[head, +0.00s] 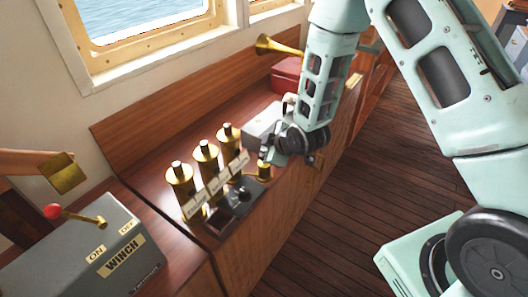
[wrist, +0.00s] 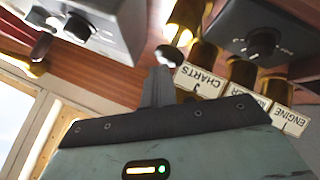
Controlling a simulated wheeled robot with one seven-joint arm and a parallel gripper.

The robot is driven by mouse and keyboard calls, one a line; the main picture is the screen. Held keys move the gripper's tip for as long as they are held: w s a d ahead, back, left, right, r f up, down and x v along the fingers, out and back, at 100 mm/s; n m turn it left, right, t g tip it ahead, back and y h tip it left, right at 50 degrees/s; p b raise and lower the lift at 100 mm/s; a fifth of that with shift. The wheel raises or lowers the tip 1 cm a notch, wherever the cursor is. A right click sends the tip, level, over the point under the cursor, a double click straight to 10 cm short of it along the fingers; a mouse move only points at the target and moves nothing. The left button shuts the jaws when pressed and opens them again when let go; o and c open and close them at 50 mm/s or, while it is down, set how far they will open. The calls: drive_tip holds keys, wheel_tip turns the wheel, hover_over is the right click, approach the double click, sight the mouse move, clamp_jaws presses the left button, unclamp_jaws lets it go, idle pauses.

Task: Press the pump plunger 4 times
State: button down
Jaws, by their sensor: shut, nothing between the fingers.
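My gripper (head: 268,154) is shut and empty, pointing down over the back part of the wooden console. In the wrist view its closed fingers (wrist: 158,82) reach in from below. A short brass cylinder (head: 264,171) stands close below and beside the gripper; it looks like the pump, and a brass body also shows in the wrist view (wrist: 188,20). I cannot tell whether the fingers touch it. The top of the plunger is not clearly seen in the head view, being hidden by or close to the gripper.
Three brass voice pipes (head: 206,158) with white labels stand left of the gripper. A black knob panel (head: 240,195) lies before them. A grey box (head: 262,124) stands behind the gripper.

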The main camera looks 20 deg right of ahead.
drive_tip(key=shift+f+b, duration=0.65)
drive_tip(key=shift+f, duration=0.2)
idle(0.4)
drive_tip(key=shift+r, duration=0.1)
drive_tip(key=shift+r+p, duration=1.2)
drive_tip(key=shift+r, duration=0.75)
wheel_tip(320, 180, up, 5)
drive_tip(key=p, duration=0.3)
idle(2.0)
